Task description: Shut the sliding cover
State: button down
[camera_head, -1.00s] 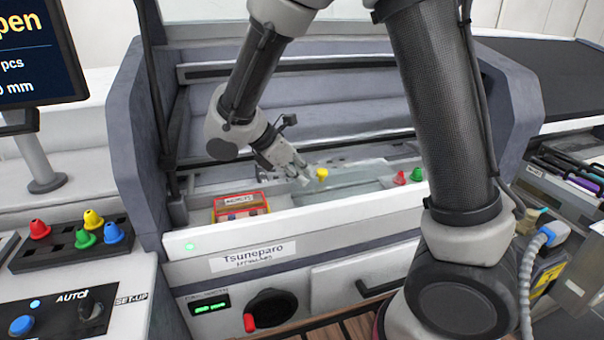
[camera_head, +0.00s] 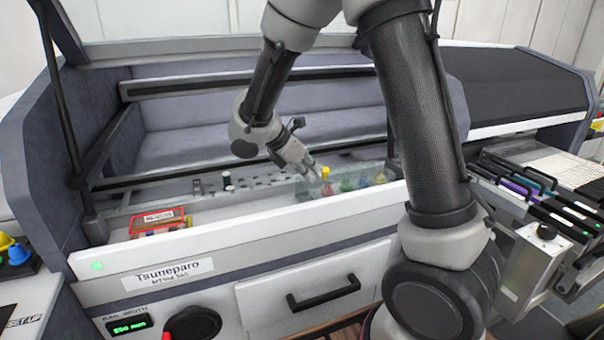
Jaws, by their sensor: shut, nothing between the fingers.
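A clear, see-through pane (camera_head: 312,187), which looks like the sliding cover, lies over the right part of the recessed strip behind the machine's white front ledge. Coloured pegs stand at or under it: a yellow one (camera_head: 326,174), a green one (camera_head: 347,185) and a blue one (camera_head: 363,180). Left of it the strip (camera_head: 258,181) is uncovered, with dark holes and a dark peg with a pale top (camera_head: 227,180). My gripper (camera_head: 309,166) is shut and empty, pointing down-right close to the yellow peg and the pane's left end. I cannot tell whether it touches either.
A red-framed box (camera_head: 158,220) sits on the left of the ledge (camera_head: 250,222). The machine's raised lid frame (camera_head: 70,130) and side walls surround the work space. A drawer handle (camera_head: 323,291) and a red-tipped knob (camera_head: 193,324) are on the front. Feeders (camera_head: 520,190) stand at right.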

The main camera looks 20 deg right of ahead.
aim_at(346, 180)
jog(key=shift+d, duration=1.7)
jog(key=shift+a, duration=0.1)
